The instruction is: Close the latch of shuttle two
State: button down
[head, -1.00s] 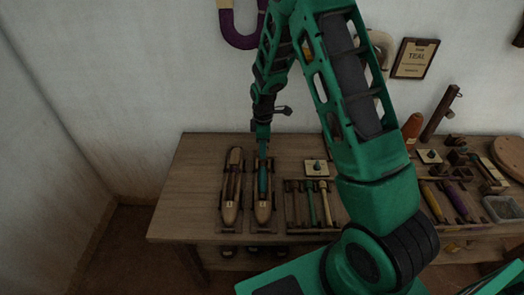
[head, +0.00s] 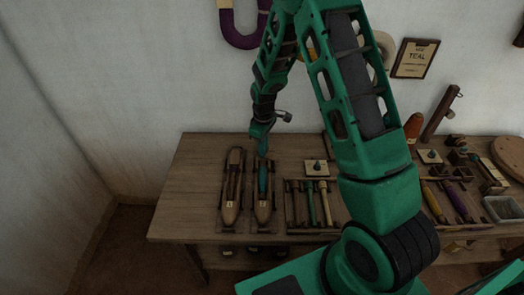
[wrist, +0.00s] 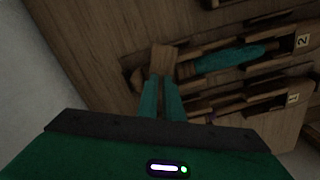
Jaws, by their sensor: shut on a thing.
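Shuttle two (head: 263,208) is a long wooden boat shape lying on the left part of the bench, marked 2 in the wrist view (wrist: 302,41). A teal pirn (head: 263,181) lies in its hollow and also shows in the wrist view (wrist: 228,57). My gripper (head: 262,152) is at the shuttle's far end. In the wrist view its teal fingers (wrist: 162,82) are shut on a small brown wooden block, which looks like the latch (wrist: 164,58). The block stands tilted up from the shuttle's end. The fingertips partly cover its lower part.
Shuttle one (head: 231,207) lies close on the left, parallel, with a 1 on its end. A rack of several pirns (head: 310,205) stands on the right, with a small square block (head: 317,168) behind it. The bench (head: 185,195) is bare at the left.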

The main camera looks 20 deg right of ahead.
jog(key=m, duration=0.4)
jog(key=shift+m, duration=0.3)
jog(key=m, duration=0.3)
jog(key=shift+m, duration=2.6)
jog(key=c, duration=2.2)
grip_release()
